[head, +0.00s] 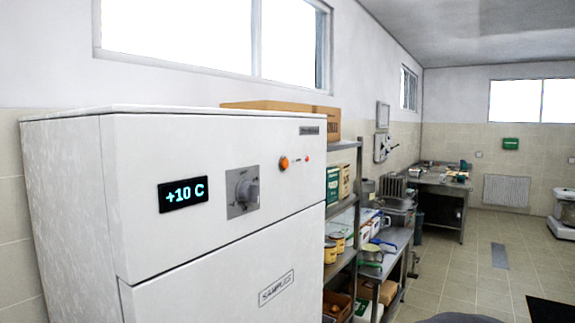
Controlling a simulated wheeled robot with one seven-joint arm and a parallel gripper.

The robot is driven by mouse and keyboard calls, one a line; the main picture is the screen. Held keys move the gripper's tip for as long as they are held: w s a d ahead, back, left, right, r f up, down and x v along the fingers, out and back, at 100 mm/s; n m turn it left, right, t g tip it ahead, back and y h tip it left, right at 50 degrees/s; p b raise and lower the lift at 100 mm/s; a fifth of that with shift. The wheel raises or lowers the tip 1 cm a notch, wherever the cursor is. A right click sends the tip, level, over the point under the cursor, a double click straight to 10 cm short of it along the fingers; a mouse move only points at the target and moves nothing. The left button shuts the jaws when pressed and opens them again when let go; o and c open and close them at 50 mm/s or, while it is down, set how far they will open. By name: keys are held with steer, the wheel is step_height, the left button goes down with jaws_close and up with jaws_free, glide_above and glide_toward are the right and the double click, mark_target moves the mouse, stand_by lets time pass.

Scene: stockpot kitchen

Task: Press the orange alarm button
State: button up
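The orange alarm button (284,163) is a round knob on the upper front panel of a white fridge-like cabinet (220,140) in the head view. It sits right of a grey dial (243,191) and a black display (183,194) reading "+10 C". A small red light or button (307,159) is just right of it. Nothing covers or touches the orange button. My gripper is not in the head view.
A metal shelf (344,145) with boxes and tins stands just right of the cabinet. Metal worktables (440,186) follow along the wall. The tiled floor (470,262) at the right is mostly open. A dark rounded shape (455,318) shows at the bottom edge.

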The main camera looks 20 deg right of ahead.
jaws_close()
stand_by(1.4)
